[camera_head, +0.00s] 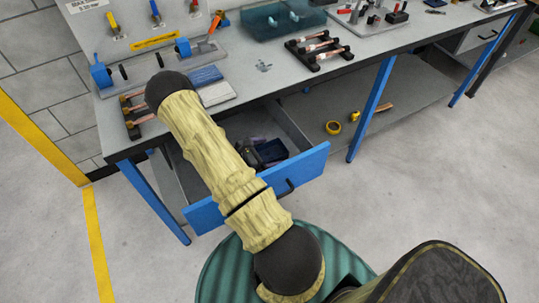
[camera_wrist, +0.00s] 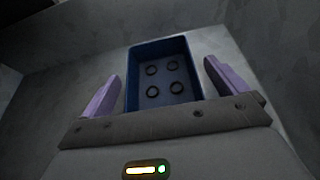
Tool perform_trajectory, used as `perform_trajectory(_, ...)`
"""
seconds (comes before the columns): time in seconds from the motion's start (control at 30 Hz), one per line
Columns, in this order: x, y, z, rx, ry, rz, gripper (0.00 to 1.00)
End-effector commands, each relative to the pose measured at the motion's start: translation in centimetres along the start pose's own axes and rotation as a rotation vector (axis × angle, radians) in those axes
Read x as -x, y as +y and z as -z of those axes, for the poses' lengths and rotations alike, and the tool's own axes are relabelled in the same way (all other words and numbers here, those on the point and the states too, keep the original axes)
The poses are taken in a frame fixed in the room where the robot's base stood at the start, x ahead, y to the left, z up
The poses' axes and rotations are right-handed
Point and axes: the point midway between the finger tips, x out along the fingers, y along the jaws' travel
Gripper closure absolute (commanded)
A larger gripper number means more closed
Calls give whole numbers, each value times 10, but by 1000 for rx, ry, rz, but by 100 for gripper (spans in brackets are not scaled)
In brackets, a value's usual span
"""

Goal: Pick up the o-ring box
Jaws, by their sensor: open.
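The o-ring box is a small dark blue open-topped box (camera_wrist: 162,92) with several black rings lying in it. In the wrist view it lies between the two purple fingers of my gripper (camera_wrist: 162,72), which are open on either side of it. A gap shows between each finger and the box walls, and the near end of the box is hidden by my gripper's body.
The pulled-out drawer (camera_head: 306,174) has a blue front and grey walls around my gripper. The workbench top (camera_head: 265,90) above it holds copper-tube racks (camera_head: 318,46), a blue booklet and tools.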

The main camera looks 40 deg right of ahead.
Motion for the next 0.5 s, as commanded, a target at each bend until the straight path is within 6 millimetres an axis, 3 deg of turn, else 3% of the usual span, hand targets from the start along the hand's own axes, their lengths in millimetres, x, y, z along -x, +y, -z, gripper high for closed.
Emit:
perform_trajectory(0.23,-1,0,0,-1,0,2,4)
perform_trajectory(0.4,-1,0,0,-1,0,2,37)
perform_trajectory(0.5,-1,0,0,-1,0,2,51)
